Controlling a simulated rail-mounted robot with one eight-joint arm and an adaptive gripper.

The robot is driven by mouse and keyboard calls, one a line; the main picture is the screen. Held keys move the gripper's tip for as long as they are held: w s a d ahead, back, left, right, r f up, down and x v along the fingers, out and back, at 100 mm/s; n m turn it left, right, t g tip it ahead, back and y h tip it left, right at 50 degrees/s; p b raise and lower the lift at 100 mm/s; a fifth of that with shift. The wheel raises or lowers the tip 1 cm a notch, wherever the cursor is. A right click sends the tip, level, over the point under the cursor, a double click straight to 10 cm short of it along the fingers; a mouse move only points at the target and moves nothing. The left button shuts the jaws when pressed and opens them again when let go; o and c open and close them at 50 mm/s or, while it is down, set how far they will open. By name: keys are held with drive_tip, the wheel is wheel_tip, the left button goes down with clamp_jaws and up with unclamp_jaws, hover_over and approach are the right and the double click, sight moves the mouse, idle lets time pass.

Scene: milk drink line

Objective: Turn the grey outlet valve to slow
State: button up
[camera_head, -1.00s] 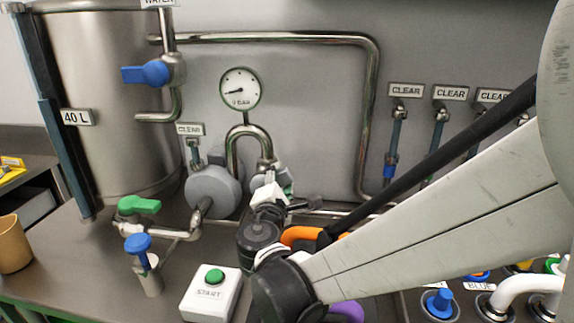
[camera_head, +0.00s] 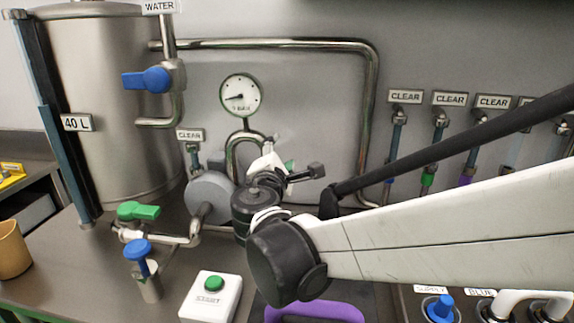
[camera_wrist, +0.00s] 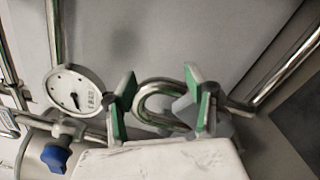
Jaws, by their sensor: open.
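A grey part that looks like the grey outlet valve (camera_wrist: 222,125) shows in the wrist view at the end of the bent steel pipe (camera_wrist: 150,100), partly hidden behind my right-hand finger. Which setting it points to cannot be read. My gripper (camera_wrist: 161,108) is open, its two green-padded fingers apart, with the pipe bend behind the gap. Whether a finger touches the valve cannot be told. In the head view my gripper (camera_head: 280,164) is beside the pipe bend, and my wrist hides the valve area.
The pressure gauge (camera_head: 240,95) hangs above the pipe bend. A grey round pump body (camera_head: 209,193) and a green-handled valve (camera_head: 138,210) are left of my gripper. A white START box (camera_head: 210,297) stands in front. A purple handle (camera_head: 315,312) lies below my arm.

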drive_tip(key=shift+r, duration=0.95)
drive_tip(key=shift+w+d+r, duration=0.1)
drive_tip(key=c, duration=0.4)
drive_tip(key=w+d+m+g+p, duration=0.1)
drive_tip(key=w+d+m+g+h+p, duration=0.1)
drive_tip(key=p, duration=0.1)
drive_tip(key=w+d+m+g+h+p, duration=0.1)
drive_tip(key=shift+d+r, duration=0.2)
drive_tip(key=shift+r, duration=0.05)
clamp_jaws()
drive_tip(key=s+a+r+m+g+y+p, duration=0.3)
drive_tip(key=a+r+g+y+p, duration=0.3)
drive_tip(key=g+p, duration=0.85)
drive_tip(key=shift+y, duration=0.3)
drive_tip(key=x, duration=1.1)
drive_tip(key=shift+w+p, duration=0.15)
drive_tip(key=shift+p, duration=0.25)
